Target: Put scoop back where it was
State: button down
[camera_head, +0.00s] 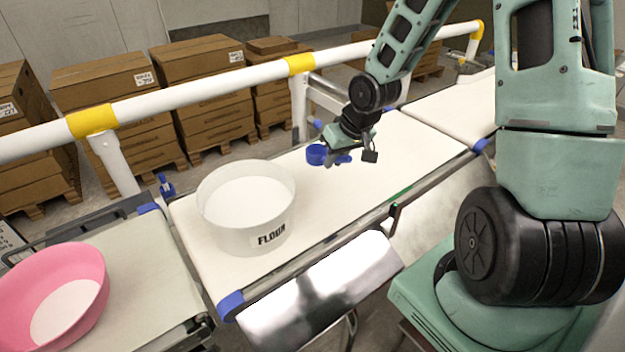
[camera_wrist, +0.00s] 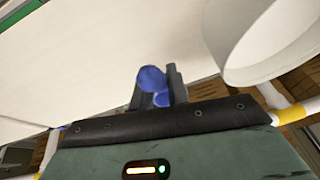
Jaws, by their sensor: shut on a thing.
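A blue scoop (camera_head: 317,154) is held in my gripper (camera_head: 346,158) over the white belt, to the right of the flour tub. In the wrist view the blue scoop (camera_wrist: 152,80) shows between the dark fingers of my gripper (camera_wrist: 160,92), which are shut on it. The white tub marked FLOUR (camera_head: 226,237) stands on the belt with white flour inside. Its wall also shows at the upper right of the wrist view (camera_wrist: 250,45). I cannot tell whether the scoop touches the belt.
A pink bowl (camera_head: 92,264) with white contents stands on the nearer left belt. A white rail with yellow bands (camera_head: 200,94) runs behind the belt. Stacked cartons (camera_head: 105,82) stand beyond it. The white belt (camera_head: 400,150) right of my gripper is clear.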

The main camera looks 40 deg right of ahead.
notch_tip(320, 180, down, 9)
jog(key=shift+f+b, duration=0.2)
jog(key=shift+b, duration=0.3)
jog(key=shift+f, duration=0.1)
jog(key=c, duration=1.4)
grip_release()
jog(key=shift+o, duration=0.2)
